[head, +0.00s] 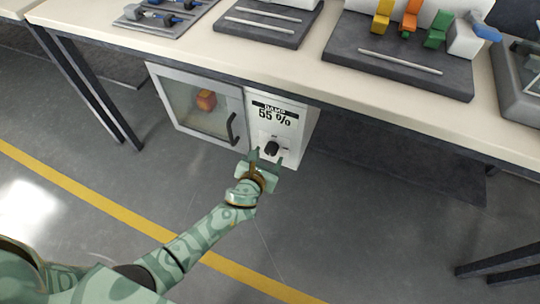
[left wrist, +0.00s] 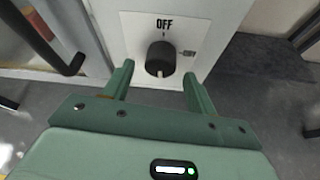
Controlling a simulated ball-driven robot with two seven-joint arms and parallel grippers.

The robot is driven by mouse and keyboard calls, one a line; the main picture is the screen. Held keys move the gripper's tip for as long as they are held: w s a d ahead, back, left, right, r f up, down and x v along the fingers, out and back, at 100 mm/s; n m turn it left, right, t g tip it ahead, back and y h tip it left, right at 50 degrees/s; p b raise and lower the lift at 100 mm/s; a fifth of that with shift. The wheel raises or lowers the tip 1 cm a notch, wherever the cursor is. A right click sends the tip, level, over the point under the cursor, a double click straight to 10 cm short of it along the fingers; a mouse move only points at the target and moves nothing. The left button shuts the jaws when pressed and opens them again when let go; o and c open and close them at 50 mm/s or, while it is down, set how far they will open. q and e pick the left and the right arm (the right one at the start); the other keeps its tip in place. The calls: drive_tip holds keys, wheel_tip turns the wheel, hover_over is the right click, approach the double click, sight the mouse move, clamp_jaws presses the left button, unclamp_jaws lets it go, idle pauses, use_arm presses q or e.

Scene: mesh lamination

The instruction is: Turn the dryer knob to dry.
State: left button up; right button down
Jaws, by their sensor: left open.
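The dryer (head: 283,115) hangs under the table and has a white front panel reading 55 %. Its black round knob (head: 271,148) sits low on the panel. In the left wrist view the knob (left wrist: 160,59) is below the word OFF, and a small light mark shows at its lower edge. My left gripper (head: 266,158) is open in front of the knob. In the left wrist view its two green fingers (left wrist: 158,80) stand apart, one on each side below the knob, with no visible contact. My right gripper is not in view.
The dryer's glass door (head: 200,105) with a black handle (head: 232,128) is left of the panel; an orange-red object (head: 206,100) is behind it. The tabletop (head: 290,62) above carries grey trays with tools. The floor in front is clear.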

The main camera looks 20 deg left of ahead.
use_arm(q)
drive_tip(key=shift+w+f, duration=0.25)
drive_tip(key=shift+w, duration=0.45)
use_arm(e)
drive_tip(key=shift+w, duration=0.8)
use_arm(q)
drive_tip(key=c, duration=1)
